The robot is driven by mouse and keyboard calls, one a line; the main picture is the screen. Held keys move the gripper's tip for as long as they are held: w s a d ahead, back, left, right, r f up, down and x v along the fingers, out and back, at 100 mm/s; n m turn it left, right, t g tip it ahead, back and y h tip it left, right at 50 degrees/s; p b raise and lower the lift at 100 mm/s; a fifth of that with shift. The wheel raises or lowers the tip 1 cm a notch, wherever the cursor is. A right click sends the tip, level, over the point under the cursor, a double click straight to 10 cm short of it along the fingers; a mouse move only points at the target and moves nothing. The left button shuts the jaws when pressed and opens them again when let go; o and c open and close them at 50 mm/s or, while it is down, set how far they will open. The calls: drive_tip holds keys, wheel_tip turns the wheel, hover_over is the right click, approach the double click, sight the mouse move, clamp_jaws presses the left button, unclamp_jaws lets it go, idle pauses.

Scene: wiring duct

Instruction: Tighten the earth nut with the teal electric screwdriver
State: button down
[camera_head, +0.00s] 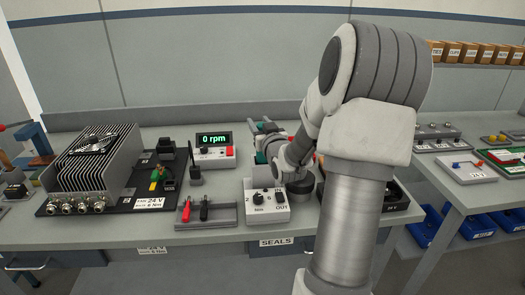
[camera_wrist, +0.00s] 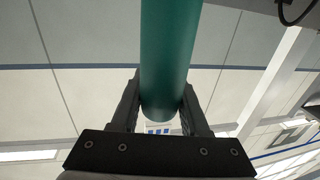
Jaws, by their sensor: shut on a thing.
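The teal electric screwdriver (camera_wrist: 168,50) shows in the wrist view as a thick teal cylinder between the two dark fingers of my gripper (camera_wrist: 160,90). My gripper is shut on it. Its bit end is out of the wrist view. In the head view a teal part (camera_head: 262,157) shows beside my wrist, and my arm hides much of it. A green-and-yellow part (camera_head: 155,178), perhaps the earth wire, stands on the black plate at the left, next to a label that reads 24 V and 4 Nm. The earth nut itself is too small to make out.
A finned heatsink unit (camera_head: 95,160) stands on the bench at the left. A display (camera_head: 214,138) reads 0 rpm. A tray (camera_head: 208,217) with red and black probes and a white dial box (camera_head: 268,206) stand in front. A second bench is at the right.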

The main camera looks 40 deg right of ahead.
drive_tip(key=shift+r, duration=0.2)
wheel_tip(320, 180, up, 18)
drive_tip(key=p, duration=0.3)
drive_tip(key=shift+f+p, duration=0.15)
drive_tip(key=shift+p, duration=0.25)
wheel_tip(320, 180, up, 12)
drive_tip(key=p, duration=0.9)
drive_tip(key=shift+f+p, duration=0.25)
drive_tip(key=shift+p, duration=0.1)
drive_tip(key=shift+w+f, duration=0.1)
